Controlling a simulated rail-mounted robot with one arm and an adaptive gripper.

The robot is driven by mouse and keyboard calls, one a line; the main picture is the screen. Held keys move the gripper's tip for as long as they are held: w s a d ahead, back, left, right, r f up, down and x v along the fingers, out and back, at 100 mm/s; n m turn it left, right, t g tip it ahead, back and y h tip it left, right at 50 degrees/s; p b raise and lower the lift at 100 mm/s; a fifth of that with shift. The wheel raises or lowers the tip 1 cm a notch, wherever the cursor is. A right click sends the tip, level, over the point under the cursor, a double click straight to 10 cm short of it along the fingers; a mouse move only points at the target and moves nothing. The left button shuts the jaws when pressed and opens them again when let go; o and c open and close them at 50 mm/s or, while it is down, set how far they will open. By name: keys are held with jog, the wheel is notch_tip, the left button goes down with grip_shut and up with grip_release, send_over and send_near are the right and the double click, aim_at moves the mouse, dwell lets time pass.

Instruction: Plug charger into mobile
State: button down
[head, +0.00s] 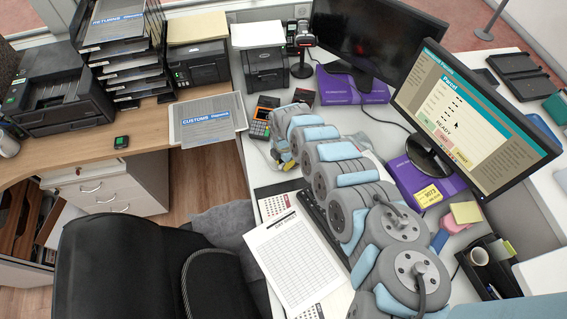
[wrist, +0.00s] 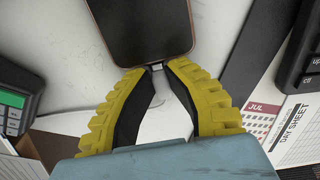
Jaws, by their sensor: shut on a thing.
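The mobile (wrist: 140,30) is a dark slab with a copper-coloured edge, lying at the top of the wrist view. My gripper (wrist: 158,72) has yellow ridged fingers, and their tips are close together just below the mobile's bottom edge. The fingers are shut on the charger's small plug (wrist: 157,66), which shows as a small pale and dark end between the tips. The plug lines up with the mobile's bottom edge and appears to meet it; I cannot tell how deep it sits. In the head view my gripper (head: 283,157) is low over the white counter, and my arm hides the mobile and plug.
A card terminal (head: 262,115) stands close to my gripper. A keyboard (head: 322,217) and a day sheet (head: 293,260) lie beside my arm. Monitors (head: 475,120) and purple boxes (head: 350,87) stand behind.

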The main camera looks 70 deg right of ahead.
jog(key=c, duration=1)
grip_release()
jog(key=shift+c, duration=0.2)
jog(key=shift+r, duration=0.1)
jog(key=shift+w+r, duration=0.1)
jog(key=shift+r, duration=1.3)
notch_tip(320, 180, up, 5)
jog(key=shift+d+f, duration=0.1)
jog(key=shift+d, duration=0.05)
jog(key=shift+r, duration=2.1)
